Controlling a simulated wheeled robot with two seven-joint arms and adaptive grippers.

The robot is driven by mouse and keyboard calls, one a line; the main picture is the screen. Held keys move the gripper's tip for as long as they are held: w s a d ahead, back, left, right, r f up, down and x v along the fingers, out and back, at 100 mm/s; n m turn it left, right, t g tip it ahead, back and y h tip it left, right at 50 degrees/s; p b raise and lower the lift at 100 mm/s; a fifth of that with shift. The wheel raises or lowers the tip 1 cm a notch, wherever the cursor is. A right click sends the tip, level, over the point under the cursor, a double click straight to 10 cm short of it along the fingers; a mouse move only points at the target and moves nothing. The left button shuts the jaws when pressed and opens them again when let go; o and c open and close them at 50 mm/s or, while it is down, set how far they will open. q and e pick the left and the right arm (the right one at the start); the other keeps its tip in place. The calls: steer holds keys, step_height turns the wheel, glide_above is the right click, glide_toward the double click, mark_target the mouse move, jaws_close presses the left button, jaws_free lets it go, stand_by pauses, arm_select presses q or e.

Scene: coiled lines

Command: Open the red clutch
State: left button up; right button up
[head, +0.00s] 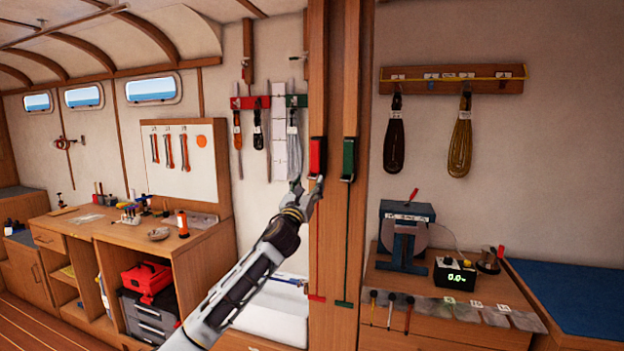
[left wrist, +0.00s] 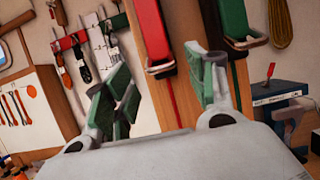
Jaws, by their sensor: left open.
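The red clutch (head: 317,157) is mounted on the wooden post, with a red line running down below it. In the left wrist view the red clutch (left wrist: 152,30) is ahead of the jaws, with a metal loop at its lower end. A green clutch (head: 349,158) sits to its right, and it also shows in the left wrist view (left wrist: 238,20). My left gripper (head: 314,183) is just below the red clutch. In the left wrist view its fingers (left wrist: 160,90) with green pads are apart, with nothing between them. Whether it touches the clutch I cannot tell. My right gripper is out of view.
The wooden post (head: 333,250) carries both clutches. A workbench (head: 195,235) with tools stands at the left. At the right, a wooden counter (head: 385,278) holds a blue device (head: 407,212) and a digital display (head: 455,275). Coiled lines (head: 459,145) hang on the wall.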

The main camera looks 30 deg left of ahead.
mark_target(312, 178)
arm_select(q)
steer(key=x, duration=0.3)
steer(key=shift+w+r, duration=0.1)
steer(key=shift+w, duration=0.3)
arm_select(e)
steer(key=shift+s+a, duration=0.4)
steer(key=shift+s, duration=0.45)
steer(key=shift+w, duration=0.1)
